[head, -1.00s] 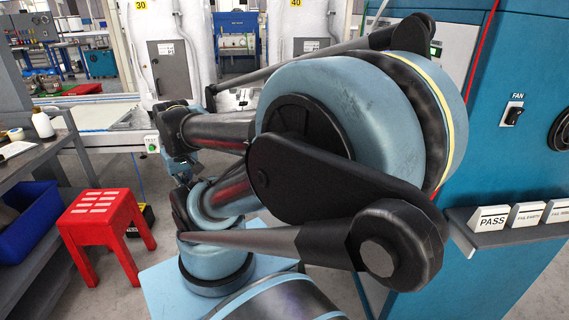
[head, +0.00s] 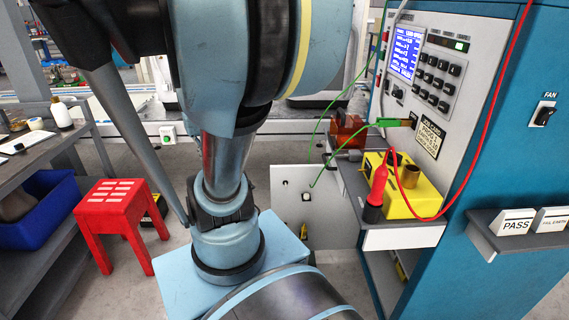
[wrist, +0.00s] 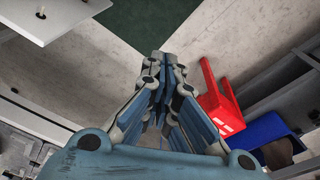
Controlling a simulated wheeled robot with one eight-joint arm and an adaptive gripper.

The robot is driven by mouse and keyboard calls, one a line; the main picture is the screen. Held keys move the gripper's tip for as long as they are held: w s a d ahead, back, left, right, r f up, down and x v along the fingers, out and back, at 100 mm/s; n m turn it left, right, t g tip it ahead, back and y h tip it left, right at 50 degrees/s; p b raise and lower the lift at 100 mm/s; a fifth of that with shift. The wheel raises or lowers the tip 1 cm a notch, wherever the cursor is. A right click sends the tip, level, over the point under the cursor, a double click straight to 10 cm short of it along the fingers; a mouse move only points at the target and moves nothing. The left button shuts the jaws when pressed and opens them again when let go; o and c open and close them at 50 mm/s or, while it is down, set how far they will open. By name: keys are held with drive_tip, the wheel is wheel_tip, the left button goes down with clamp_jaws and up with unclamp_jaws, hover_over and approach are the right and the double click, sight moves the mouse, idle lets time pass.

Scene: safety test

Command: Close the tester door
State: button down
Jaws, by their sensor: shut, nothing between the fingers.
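The tester is the blue cabinet (head: 470,160) with a lit screen and buttons at the right of the head view. A white panel (head: 318,212) with a small dark fitting stands out from its lower part, below the shelf. It looks like the tester door, standing open. A white panel with a knob (wrist: 50,18), likely the same door, shows at the top left of the wrist view. My gripper (wrist: 164,62) is shut and empty over the floor in the wrist view, apart from that panel. My gripper is not visible in the head view.
A red stool (head: 115,210) and a blue bin (head: 45,215) are at the left, beside a grey bench (head: 75,130). Floor between stool and tester is partly clear.

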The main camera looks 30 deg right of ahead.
drive_tip(key=w+d+f+m+g, duration=0.1)
drive_tip(key=w+d, duration=0.4)
drive_tip(key=d, duration=0.4)
drive_tip(key=w+d+m+g, duration=0.15)
drive_tip(key=w+d, duration=0.25)
drive_tip(key=d, duration=0.4)
drive_tip(key=w+d+f+m+g, duration=0.1)
drive_tip(key=w+d, duration=0.4)
drive_tip(key=d, duration=0.4)
drive_tip(key=d+f+m+y, duration=0.2)
drive_tip(key=d+f, duration=0.5)
drive_tip(key=d, duration=0.5)
drive_tip(key=s+a+f, duration=0.2)
drive_tip(key=s+f, duration=0.4)
drive_tip(key=f, duration=0.4)
drive_tip(key=shift+s+a, duration=0.2)
drive_tip(key=shift+s, duration=0.1)
